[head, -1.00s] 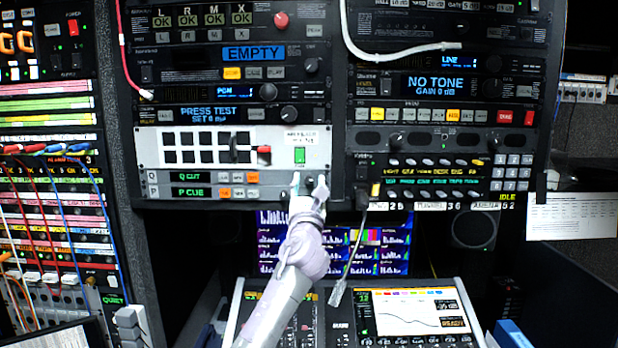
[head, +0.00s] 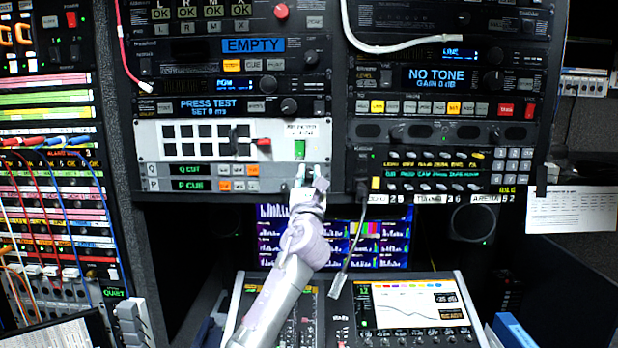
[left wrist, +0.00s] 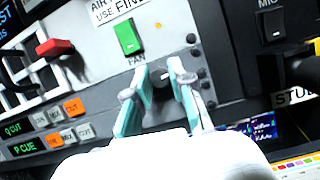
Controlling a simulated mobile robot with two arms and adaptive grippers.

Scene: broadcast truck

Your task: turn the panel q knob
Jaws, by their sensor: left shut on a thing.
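The panel Q strip (head: 205,170) is a grey row with a green "Q CUT" display and orange and grey buttons, just above the "P CUE" row (head: 188,185). Its display also shows in the left wrist view (left wrist: 15,128). My left gripper (head: 308,172) is at the right end of these rows. In the left wrist view its pale teal fingers (left wrist: 160,70) are shut on a small dark knob (left wrist: 163,80), one finger on each side. The fingers hide much of the knob. My right gripper is in neither view.
A green fan switch (head: 299,149) is just above the gripper, and a red-handled lever (head: 263,142) is to its left. A hanging cable (head: 352,240) is close on the right. Below are a monitor (head: 375,245) and a mixing console (head: 410,305).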

